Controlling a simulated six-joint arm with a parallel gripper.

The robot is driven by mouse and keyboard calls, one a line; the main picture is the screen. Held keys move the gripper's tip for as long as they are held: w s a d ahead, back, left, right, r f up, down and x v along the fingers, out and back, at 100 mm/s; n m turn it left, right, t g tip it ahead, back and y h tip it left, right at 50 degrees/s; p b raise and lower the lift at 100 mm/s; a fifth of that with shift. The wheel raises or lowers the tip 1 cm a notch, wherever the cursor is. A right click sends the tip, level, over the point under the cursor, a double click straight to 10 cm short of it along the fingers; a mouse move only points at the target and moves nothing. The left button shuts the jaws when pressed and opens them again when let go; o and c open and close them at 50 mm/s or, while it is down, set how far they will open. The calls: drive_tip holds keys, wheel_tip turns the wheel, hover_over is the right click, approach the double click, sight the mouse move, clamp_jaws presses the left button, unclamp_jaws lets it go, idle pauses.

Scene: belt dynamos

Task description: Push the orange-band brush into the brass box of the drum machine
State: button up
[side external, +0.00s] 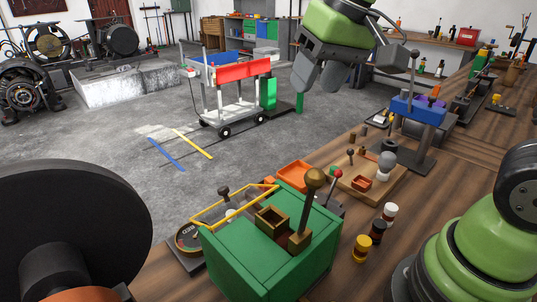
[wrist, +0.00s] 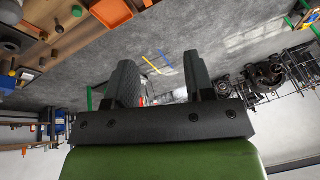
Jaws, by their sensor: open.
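A green machine body (side external: 268,255) stands in the foreground of the side external view. An open brass box (side external: 272,222) sits on its top, beside a brass lever with a round knob (side external: 314,179). A large dark drum or disc (side external: 70,225) fills the lower left. I cannot make out the orange-band brush for certain in either view. My gripper (side external: 320,77) is high above the floor, beyond the bench edge and well away from the brass box. Its jaws are apart with nothing between them, as the wrist view (wrist: 160,82) also shows.
An orange tray (side external: 295,176) and a wooden board (side external: 368,185) with small parts lie behind the green machine. Several small jars (side external: 377,231) stand at its right. A blue-topped stand (side external: 418,110) is farther back. A cart (side external: 228,90) stands on the open floor.

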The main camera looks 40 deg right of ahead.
drive_tip(key=w+f+g, duration=0.2)
drive_tip(key=w+f, duration=0.6)
drive_tip(key=n+g+h, duration=0.1)
drive_tip(key=n+g, duration=0.1)
hover_over(268, 178)
wheel_tip(268, 178, down, 11)
drive_tip(key=shift+d+f, duration=0.1)
wheel_tip(268, 178, down, 10)
drive_tip(key=shift+f, duration=0.1)
clamp_jaws()
drive_tip(key=shift+c, duration=1.7)
unclamp_jaws()
drive_tip(key=shift+r, duration=0.3)
